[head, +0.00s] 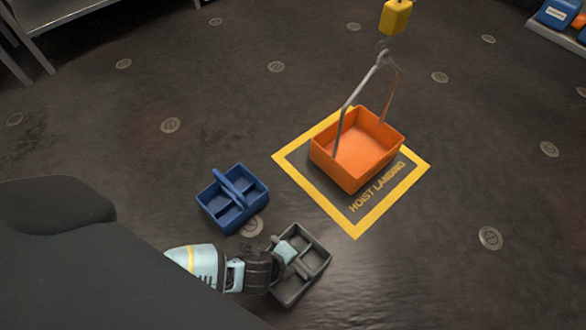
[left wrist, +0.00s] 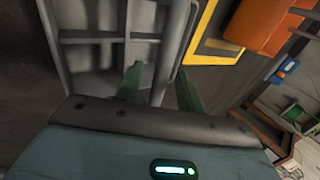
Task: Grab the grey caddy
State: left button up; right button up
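The grey caddy (head: 316,264) stands on the dark floor at the lower middle of the head view. It is an open box with compartments and a bar handle across its middle. My left gripper (head: 284,254) reaches over it from the left and hides part of the handle. In the left wrist view the caddy (left wrist: 92,38) fills the upper left. My left gripper's green fingers (left wrist: 160,88) are apart, with the grey handle bar (left wrist: 176,45) running down between them. I see no clear contact on either side. My right gripper is in neither view.
A blue caddy (head: 233,200) stands just up and left of the grey one. An orange bin (head: 357,150) stands on the yellow-bordered hoist landing (head: 358,232), under a yellow hoist block (head: 396,16). A grey rack (head: 62,17) is at upper left. Floor at right is clear.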

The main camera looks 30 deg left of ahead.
pick_arm(q)
jog(key=shift+w+d+f, duration=0.1)
jog(key=shift+w+f, duration=0.3)
jog(key=shift+f, duration=0.2)
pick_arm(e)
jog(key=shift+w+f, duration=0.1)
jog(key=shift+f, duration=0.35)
pick_arm(q)
jog(key=shift+r, duration=0.1)
grip_shut()
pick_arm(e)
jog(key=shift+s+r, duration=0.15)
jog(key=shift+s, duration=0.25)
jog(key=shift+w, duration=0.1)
